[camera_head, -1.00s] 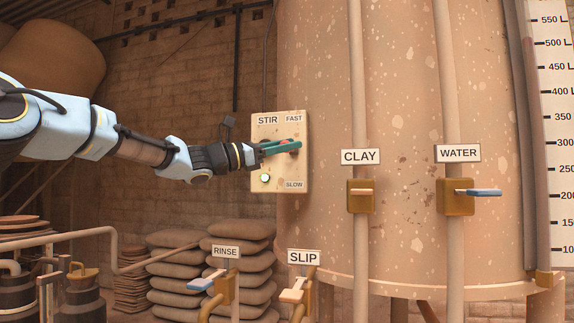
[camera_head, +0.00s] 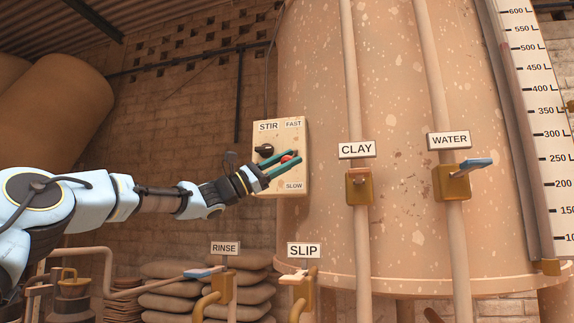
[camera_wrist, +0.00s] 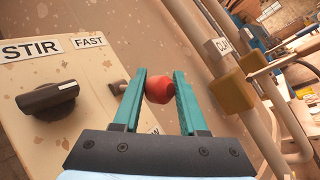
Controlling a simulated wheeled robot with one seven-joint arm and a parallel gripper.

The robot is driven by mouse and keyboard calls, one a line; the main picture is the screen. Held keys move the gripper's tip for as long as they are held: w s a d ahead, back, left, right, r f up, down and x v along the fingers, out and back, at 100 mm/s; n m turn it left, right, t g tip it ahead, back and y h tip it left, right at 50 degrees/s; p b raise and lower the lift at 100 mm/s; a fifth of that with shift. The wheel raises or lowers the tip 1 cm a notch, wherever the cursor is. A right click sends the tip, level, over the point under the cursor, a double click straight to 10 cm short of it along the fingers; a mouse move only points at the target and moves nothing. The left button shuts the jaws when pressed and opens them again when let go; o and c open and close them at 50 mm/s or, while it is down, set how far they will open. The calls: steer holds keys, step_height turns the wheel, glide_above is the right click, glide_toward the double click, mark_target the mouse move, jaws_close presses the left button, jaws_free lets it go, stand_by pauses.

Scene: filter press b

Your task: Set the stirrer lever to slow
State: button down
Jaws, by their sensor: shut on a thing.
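The stirrer panel (camera_head: 297,140) is a cream box with STIR, FAST at its top and SLOW (camera_head: 294,186) at its bottom. The stirrer lever's red knob (camera_head: 287,158) sits about midway between the FAST and SLOW labels. My gripper (camera_head: 284,163), with green fingers, comes from the left and is shut on the red knob. In the wrist view the knob (camera_wrist: 159,88) is between the two fingers, and a short stem reaches toward it from the panel face. SLOW is mostly hidden by the fingers there.
A black rotary knob (camera_head: 264,150) sits on the panel's upper left, close to my fingers. The large speckled tank (camera_head: 400,90) stands right of the panel, with CLAY (camera_head: 359,187) and WATER (camera_head: 454,182) valves. RINSE (camera_head: 222,285) and SLIP (camera_head: 303,290) valves stand below.

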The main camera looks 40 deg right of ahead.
steer(key=shift+w+f, duration=0.1)
steer(key=shift+w, duration=0.1)
steer(key=shift+c, duration=2.3)
jaws_free()
steer(key=shift+s+d, duration=0.1)
steer(key=b+v, duration=0.1)
steer(key=v, duration=0.9)
steer(key=shift+a+f+b, duration=0.25)
steer(key=shift+b, duration=0.15)
steer(key=shift+w, duration=0.25)
